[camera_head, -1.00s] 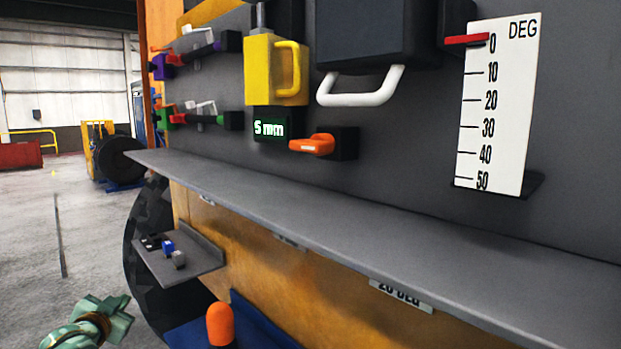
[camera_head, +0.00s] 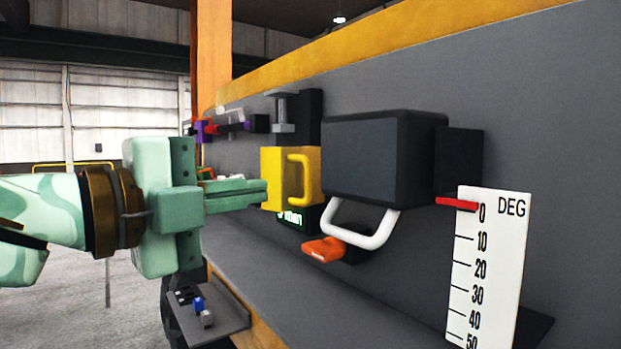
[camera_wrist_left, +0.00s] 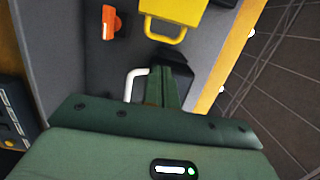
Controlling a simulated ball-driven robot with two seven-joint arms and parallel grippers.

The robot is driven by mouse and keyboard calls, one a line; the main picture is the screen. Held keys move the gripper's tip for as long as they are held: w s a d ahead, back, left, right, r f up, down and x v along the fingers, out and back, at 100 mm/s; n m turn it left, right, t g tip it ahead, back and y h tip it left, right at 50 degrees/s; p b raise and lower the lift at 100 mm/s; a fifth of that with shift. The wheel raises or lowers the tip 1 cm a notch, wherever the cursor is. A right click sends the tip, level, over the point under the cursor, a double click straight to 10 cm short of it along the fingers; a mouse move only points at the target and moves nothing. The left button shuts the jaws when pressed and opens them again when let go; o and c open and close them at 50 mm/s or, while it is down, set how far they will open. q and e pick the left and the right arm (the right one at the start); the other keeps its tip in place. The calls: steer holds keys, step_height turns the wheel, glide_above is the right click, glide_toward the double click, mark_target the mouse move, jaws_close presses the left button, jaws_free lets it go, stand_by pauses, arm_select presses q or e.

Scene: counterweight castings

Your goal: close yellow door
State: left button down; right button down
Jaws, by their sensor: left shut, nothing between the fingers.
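The yellow door (camera_head: 277,180) is a small block-like panel with a yellow loop handle, on the grey wall board in the middle of the head view. It also shows at the top of the left wrist view (camera_wrist_left: 182,10), handle towards me. I cannot tell how far it stands open. My left gripper (camera_head: 264,191) is shut and empty, its fingertips overlapping the yellow door's left edge in the head view; contact is unclear. In the left wrist view its fingers (camera_wrist_left: 164,84) point up the picture, below the yellow door. My right gripper is not in view.
A black box (camera_head: 372,160) with a white handle (camera_head: 362,232) is right of the yellow door. An orange handle (camera_head: 322,248) sits below, beside a green readout (camera_head: 290,217). A degree scale (camera_head: 490,265) stands right. A grey ledge (camera_head: 290,290) runs below.

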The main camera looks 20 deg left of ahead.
mark_target(293, 175)
arm_select(q)
steer(key=p+x, duration=0.3)
steer(key=x, duration=0.6)
steer(key=shift+w+d, duration=0.1)
steer(key=shift+w, duration=0.05)
